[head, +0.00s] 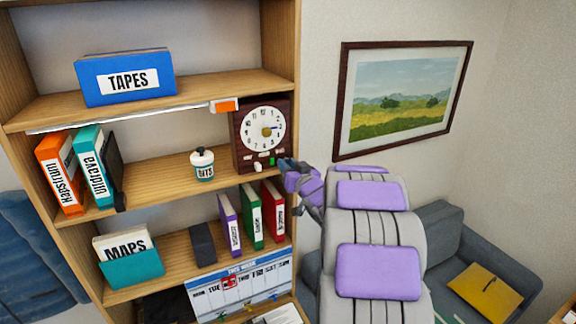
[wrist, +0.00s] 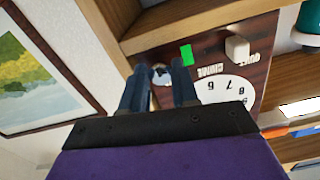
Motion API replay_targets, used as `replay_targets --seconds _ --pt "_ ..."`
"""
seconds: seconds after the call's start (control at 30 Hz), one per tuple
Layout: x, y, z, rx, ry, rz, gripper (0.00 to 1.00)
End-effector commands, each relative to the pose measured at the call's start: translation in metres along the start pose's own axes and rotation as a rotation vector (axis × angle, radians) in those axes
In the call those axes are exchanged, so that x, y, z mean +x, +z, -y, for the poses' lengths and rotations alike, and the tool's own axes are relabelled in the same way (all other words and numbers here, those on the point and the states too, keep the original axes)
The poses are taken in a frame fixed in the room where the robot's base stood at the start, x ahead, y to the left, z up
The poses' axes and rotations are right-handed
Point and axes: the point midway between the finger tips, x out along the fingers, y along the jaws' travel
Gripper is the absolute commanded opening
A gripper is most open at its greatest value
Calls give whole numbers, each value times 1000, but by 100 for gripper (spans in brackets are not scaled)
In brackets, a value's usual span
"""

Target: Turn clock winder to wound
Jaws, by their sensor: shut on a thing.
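The clock (head: 241,155) is a dark brown box with a round white dial, standing at the right end of the middle shelf. It also shows, turned over, in the wrist view (wrist: 284,46). My gripper (wrist: 160,84) is at the clock's lower right corner, shut on the clock winder (wrist: 162,72). The winder is a small pale part between the fingertips, mostly hidden. A green marker (wrist: 187,54) and a white knob (wrist: 237,48) sit on the clock front beside it. In the head view my gripper (head: 284,163) touches the clock's corner and covers the winder.
A white jar (head: 203,166) labelled OATS stands left of the clock. A blue TAPES box (head: 126,78) is on the top shelf. A framed picture (head: 402,97) hangs on the wall to the right, above a grey sofa (head: 450,235).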

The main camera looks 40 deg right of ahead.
Motion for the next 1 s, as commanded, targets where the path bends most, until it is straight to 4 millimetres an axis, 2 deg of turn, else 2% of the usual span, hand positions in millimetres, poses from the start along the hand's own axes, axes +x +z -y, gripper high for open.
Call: replay_targets --seconds 0.03,0.07,0.3,0.67,0.77,1.0 --pt "0 -2 -1 0 2 -4 0" --pt "0 -2 -1 0 2 -4 31" --pt "1 -1 0 0 1 -2 54" --pt "-6 0 0 -2 2 -1 54" --pt "-17 0 -2 -2 4 -1 54" --pt "-60 1 -1 -1 5 -2 54"
